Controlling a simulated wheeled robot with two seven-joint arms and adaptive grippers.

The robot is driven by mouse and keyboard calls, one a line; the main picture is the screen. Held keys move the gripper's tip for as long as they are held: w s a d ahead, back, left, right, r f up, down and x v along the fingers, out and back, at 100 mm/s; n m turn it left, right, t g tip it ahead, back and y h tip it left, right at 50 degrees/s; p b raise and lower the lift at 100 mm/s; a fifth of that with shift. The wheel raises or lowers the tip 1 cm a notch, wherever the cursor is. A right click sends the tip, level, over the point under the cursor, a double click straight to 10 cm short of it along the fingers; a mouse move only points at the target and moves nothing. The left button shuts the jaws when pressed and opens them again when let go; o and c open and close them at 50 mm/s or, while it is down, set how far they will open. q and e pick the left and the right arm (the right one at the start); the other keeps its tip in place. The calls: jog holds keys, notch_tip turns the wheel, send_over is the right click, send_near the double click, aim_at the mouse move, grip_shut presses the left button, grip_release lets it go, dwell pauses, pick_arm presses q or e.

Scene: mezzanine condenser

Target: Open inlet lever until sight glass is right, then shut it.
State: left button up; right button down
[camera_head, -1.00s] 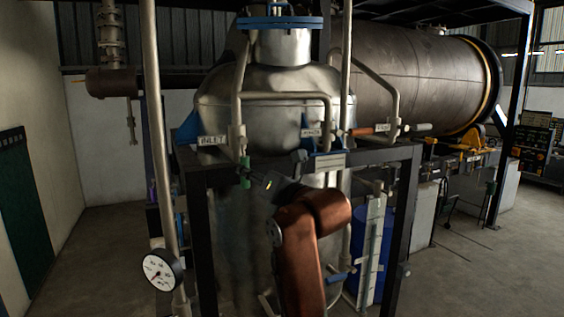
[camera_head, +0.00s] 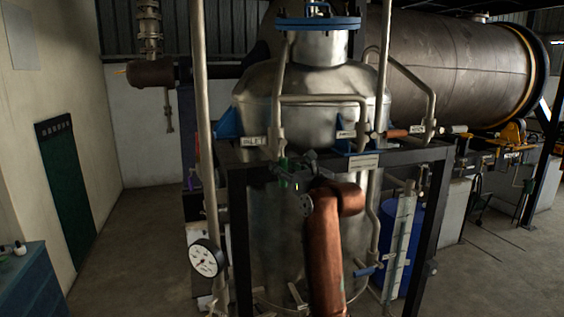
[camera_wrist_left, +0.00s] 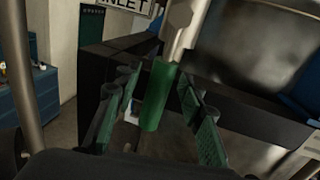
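The inlet lever (camera_head: 282,164) is a green-gripped handle hanging below the INLET sign (camera_head: 255,141) at the vessel's front left. In the left wrist view the green grip (camera_wrist_left: 160,97) stands upright, slightly tilted, between the green-padded fingers of my left gripper (camera_wrist_left: 157,108). The fingers are apart, with a visible gap on each side of the grip. In the head view my left gripper (camera_head: 292,178) is small and dark at the lever. A pale upright gauge panel (camera_head: 399,245), probably the sight glass, stands at right; its level is too small to read. My right gripper is not seen.
A black frame (camera_head: 238,235) surrounds the steel vessel (camera_head: 310,95). A round dial (camera_head: 206,258) hangs at lower left. Another lever with an orange-brown grip (camera_head: 397,134) is at right. A blue drum (camera_head: 412,222) stands behind the gauge panel. Open floor lies at left.

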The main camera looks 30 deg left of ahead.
pick_arm(q)
jog(key=shift+w+a+f, duration=0.1)
jog(key=shift+w+a, duration=0.2)
jog(key=shift+s, duration=0.1)
jog(key=shift+c, duration=0.5)
grip_shut()
